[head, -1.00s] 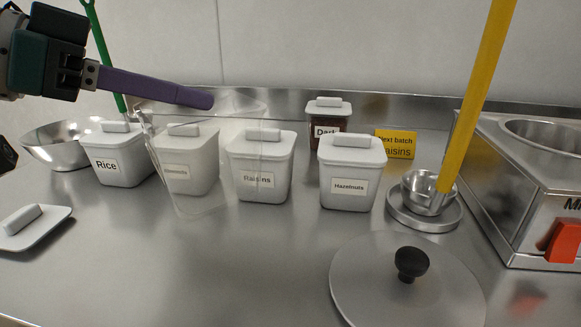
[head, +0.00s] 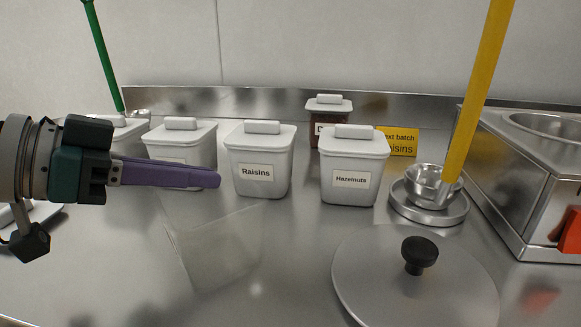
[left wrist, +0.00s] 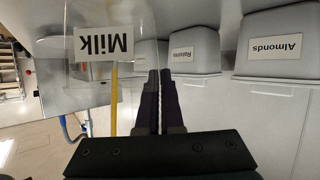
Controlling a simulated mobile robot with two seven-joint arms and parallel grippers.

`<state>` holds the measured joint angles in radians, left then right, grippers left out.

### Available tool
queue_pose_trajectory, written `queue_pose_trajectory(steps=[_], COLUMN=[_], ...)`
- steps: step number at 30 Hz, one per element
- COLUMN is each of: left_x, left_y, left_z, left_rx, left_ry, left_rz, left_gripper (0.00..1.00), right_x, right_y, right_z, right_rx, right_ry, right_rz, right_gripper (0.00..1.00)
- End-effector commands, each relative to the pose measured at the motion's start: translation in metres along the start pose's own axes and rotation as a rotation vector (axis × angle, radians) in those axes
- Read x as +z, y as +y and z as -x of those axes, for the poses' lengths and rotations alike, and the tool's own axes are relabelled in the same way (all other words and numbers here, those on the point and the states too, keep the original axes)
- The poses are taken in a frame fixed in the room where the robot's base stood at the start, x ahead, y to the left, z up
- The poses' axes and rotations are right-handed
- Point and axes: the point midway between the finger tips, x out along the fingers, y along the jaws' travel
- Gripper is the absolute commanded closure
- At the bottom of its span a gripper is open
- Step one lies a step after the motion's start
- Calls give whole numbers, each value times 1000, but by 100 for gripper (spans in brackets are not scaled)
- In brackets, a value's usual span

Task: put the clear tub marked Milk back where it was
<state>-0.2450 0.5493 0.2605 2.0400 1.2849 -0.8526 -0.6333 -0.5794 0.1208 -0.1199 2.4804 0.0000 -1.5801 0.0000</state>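The clear tub marked Milk (head: 215,252) hangs below the fingertips of my left gripper (head: 218,180), low over the steel counter in front of the Raisins tub. I cannot tell whether its base touches the counter. In the left wrist view my left gripper (left wrist: 160,74) has its fingers nearly together on the tub's thin wall, and the Milk label (left wrist: 103,43) shows upside down. The label does not show in the head view. My right gripper is in neither view.
White lidded tubs stand behind: Raisins (head: 261,150), Hazelnuts (head: 351,155), and two partly hidden by my left arm. A grey lid with black knob (head: 395,285) lies front right. A small steel bowl (head: 425,182) and a steel machine (head: 535,200) stand at right. The front centre counter is clear.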

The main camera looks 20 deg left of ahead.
Motion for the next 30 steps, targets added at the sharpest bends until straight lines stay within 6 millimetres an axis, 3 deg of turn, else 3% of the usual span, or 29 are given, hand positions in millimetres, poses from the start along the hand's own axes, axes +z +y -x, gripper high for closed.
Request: queue_pose_trajectory(steps=[1,9,20,30], left_x=[3,2,0,0], left_y=[0,0,0,0], left_z=[-1,0,5,70], left_rx=[0,0,-1,-1], left_ry=[0,-1,-2,-5], left_rz=[0,1,2,3], left_gripper=[100,67,67,67], right_x=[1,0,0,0], right_y=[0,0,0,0], right_z=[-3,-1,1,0], right_rx=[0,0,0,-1], right_ry=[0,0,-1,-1], right_rz=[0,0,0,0], right_gripper=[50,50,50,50])
